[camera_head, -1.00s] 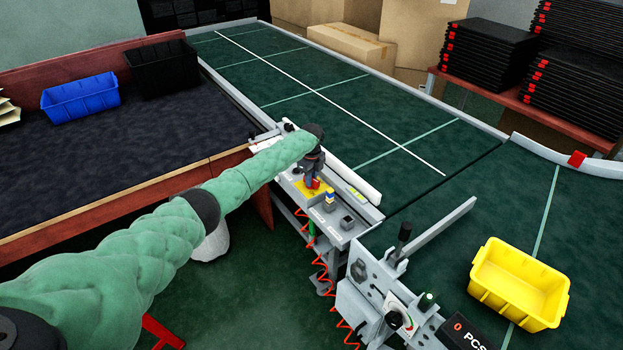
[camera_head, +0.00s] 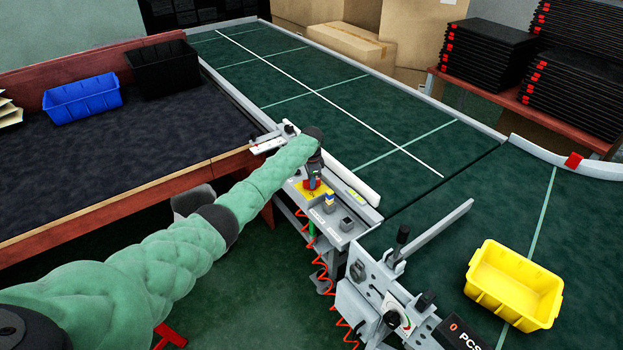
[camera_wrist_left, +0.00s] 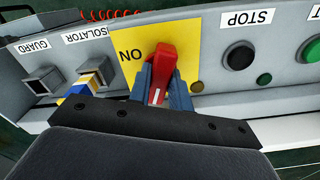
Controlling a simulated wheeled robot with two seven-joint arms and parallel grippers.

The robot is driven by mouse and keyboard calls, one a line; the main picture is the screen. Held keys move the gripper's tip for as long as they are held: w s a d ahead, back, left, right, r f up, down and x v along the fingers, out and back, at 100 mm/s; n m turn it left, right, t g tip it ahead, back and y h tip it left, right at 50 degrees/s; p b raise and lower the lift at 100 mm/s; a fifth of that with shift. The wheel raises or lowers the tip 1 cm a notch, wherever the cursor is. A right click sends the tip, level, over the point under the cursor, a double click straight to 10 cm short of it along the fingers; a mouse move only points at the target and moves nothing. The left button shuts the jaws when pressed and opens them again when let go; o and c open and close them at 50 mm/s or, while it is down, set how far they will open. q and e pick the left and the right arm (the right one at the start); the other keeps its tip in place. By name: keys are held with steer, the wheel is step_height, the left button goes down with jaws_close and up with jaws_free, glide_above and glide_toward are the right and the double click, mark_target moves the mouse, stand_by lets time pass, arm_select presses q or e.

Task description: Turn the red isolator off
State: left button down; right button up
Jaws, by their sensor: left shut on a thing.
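The red isolator handle (camera_wrist_left: 163,62) stands on a yellow plate (camera_wrist_left: 125,42) beside the word ON, in the left wrist view. My left gripper (camera_wrist_left: 160,84) has its two blue-grey fingers on either side of the handle and is shut on it. In the head view my left gripper (camera_head: 313,181) is at the grey control panel beside the conveyor, over the yellow plate (camera_head: 323,192). The gripper and arm hide most of the handle there. The handle's full angle is hard to judge. My right gripper is not in view.
A blue-and-yellow piece (camera_wrist_left: 94,82) and a grey socket (camera_wrist_left: 42,80) sit left of the plate; a black STOP button (camera_wrist_left: 239,55) sits right. A yellow bin (camera_head: 513,290) stands on the near conveyor. A black lever (camera_head: 402,235) rises near the panel.

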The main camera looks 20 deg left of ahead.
arm_select(q)
steer(key=n+p, duration=0.1)
steer(key=n, duration=0.2)
steer(key=shift+w+r+n, duration=0.1)
steer(key=shift+r+n, duration=0.05)
steer(key=shift+n, duration=0.25)
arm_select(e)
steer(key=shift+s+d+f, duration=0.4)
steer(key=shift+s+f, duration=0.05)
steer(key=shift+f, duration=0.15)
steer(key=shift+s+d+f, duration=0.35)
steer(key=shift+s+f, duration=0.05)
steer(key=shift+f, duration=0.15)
arm_select(q)
steer(key=shift+n, duration=0.3)
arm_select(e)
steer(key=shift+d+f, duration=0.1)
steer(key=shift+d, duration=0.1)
arm_select(q)
steer(key=c, duration=1.3)
jaws_free()
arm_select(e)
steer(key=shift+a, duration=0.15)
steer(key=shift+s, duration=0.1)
